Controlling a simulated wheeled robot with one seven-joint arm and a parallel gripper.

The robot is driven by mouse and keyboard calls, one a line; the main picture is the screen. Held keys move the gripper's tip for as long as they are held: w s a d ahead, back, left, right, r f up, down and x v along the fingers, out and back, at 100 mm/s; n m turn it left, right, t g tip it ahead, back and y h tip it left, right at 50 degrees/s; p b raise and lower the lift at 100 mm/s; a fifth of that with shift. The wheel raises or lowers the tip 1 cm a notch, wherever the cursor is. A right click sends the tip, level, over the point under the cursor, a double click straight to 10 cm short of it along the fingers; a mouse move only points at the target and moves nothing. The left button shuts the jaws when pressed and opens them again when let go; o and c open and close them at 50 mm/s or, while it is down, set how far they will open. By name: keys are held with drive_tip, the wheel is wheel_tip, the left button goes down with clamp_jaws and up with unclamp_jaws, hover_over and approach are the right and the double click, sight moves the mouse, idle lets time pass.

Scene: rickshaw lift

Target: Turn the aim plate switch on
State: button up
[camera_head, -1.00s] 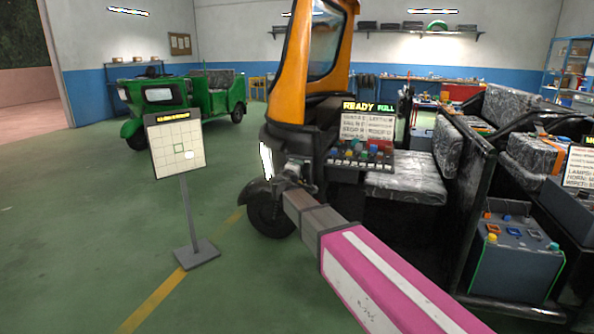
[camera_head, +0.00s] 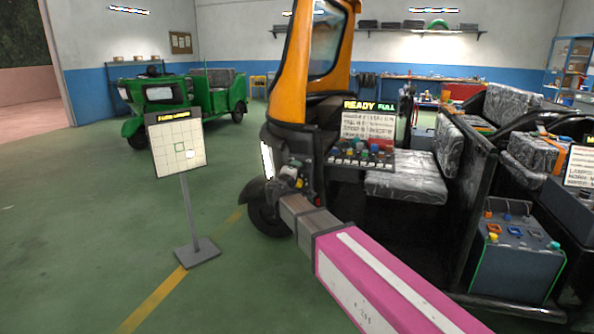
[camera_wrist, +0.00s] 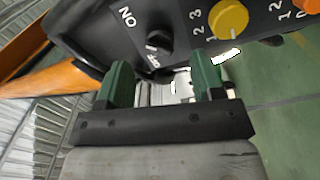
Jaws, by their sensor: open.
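In the wrist view a black rotary switch (camera_wrist: 158,42) with ON and OFF lettering sits on a dark panel (camera_wrist: 100,30). I cannot read its name or clearly tell its setting. My gripper (camera_wrist: 163,82) has two green fingers spread apart, with nothing between them. The switch lies just beyond the gap, and I see no contact. In the head view my gripper's end is low at the front of the orange rickshaw (camera_head: 293,95), where a small control panel is partly hidden.
A yellow knob (camera_wrist: 228,18) marked with numbers and an orange knob (camera_wrist: 309,5) are to the right of the switch. The board's stand base (camera_head: 196,252) is on the floor to my gripper's left. A green vehicle (camera_head: 185,97) is behind. Floor at left is clear.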

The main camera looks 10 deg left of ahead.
drive_tip(key=s, duration=0.6)
drive_tip(key=shift+s+a, duration=0.15)
drive_tip(key=shift+a, duration=0.05)
drive_tip(key=d+f+m+g+h, duration=0.25)
drive_tip(key=d+f, duration=0.35)
drive_tip(key=d, duration=0.3)
drive_tip(key=d+f+m+g+h, duration=0.1)
drive_tip(key=d+f+m+g, duration=0.3)
drive_tip(key=d, duration=0.6)
drive_tip(key=d+f+m+g+h, duration=0.1)
drive_tip(key=d+f+g, duration=0.2)
drive_tip(key=d+f, duration=0.5)
drive_tip(key=s+d+f+m+g+y, duration=0.2)
drive_tip(key=s+d+f, duration=0.4)
drive_tip(key=d, duration=0.3)
drive_tip(key=s+d+f+m+g+y, duration=0.3)
drive_tip(key=s+d+f+m+g, duration=0.2)
drive_tip(key=s+d, duration=0.3)
drive_tip(key=shift+d+f+g+y, duration=0.35)
drive_tip(key=shift+d+f+g, duration=0.2)
drive_tip(key=shift+g, duration=0.2)
